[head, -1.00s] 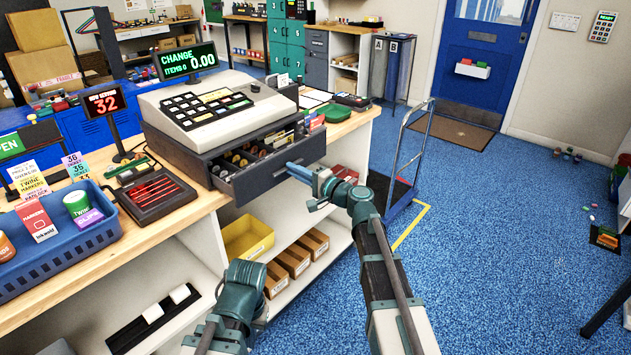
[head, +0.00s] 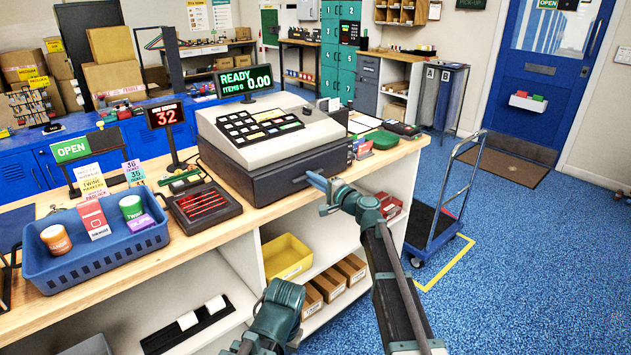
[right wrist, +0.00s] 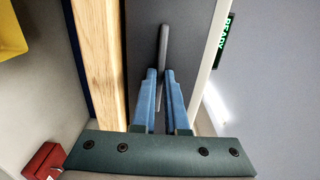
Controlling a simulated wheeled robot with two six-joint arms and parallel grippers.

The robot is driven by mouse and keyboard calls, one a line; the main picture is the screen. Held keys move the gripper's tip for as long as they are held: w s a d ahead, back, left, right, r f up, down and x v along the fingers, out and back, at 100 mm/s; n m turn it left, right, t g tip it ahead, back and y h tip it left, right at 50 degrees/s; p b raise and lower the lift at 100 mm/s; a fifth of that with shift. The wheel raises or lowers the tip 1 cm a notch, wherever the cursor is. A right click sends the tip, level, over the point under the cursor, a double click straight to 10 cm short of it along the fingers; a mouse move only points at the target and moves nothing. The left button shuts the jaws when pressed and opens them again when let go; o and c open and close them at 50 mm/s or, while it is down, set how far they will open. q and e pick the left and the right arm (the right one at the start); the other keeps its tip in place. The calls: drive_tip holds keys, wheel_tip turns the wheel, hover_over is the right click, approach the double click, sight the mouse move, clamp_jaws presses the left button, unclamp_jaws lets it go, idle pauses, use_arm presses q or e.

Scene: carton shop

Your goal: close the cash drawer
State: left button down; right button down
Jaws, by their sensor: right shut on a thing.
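The cash drawer (head: 285,177) is dark grey and sits under the beige cash register (head: 262,130) on the wooden counter. Its front is flush with the housing, and no tray or coins show. My right gripper (head: 316,181) is at the drawer front. In the right wrist view, the blue fingers of my right gripper (right wrist: 160,78) are shut on the grey bar handle (right wrist: 164,45) of the drawer.
A blue basket (head: 92,262) and a dark tray of red pens (head: 203,207) stand on the counter left of the register. A yellow bin (head: 287,257) sits on the shelf below. A hand cart (head: 432,228) stands on the blue floor to the right.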

drive_tip(key=shift+w+a, duration=0.1)
drive_tip(key=shift+w, duration=0.1)
drive_tip(key=c, duration=0.9)
unclamp_jaws()
drive_tip(key=shift+r, duration=0.1)
drive_tip(key=shift+c, duration=0.2)
drive_tip(key=v, duration=1.4)
